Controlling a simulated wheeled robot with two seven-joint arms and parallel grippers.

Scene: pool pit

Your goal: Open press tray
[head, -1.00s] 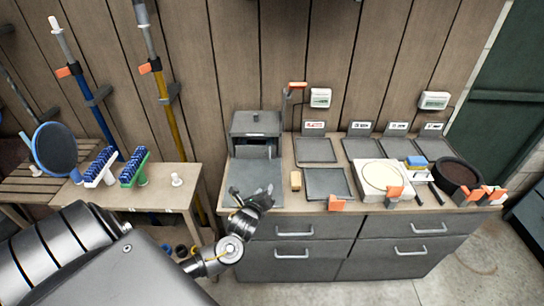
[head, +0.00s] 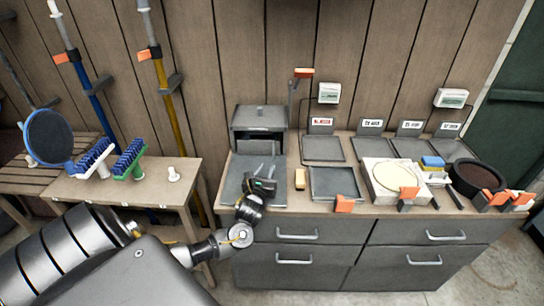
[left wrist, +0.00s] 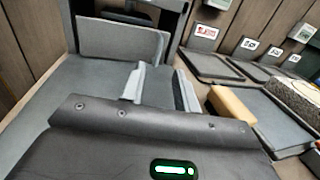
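In the left wrist view, an upright grey panel (left wrist: 118,40) stands at the opening above the flat plate (left wrist: 50,100). My left gripper (head: 262,172) is over the plate, pointing toward the panel. Its fingers (left wrist: 160,86) are apart with nothing between them. My right gripper is not in view.
Right of the plate are a tan block (head: 299,179), a dark shallow tray (head: 333,184), a white slab with a cream disc (head: 399,177) and a dark round bowl (head: 478,178). Drawers (head: 300,254) are below. A side table (head: 150,185) with brushes stands left.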

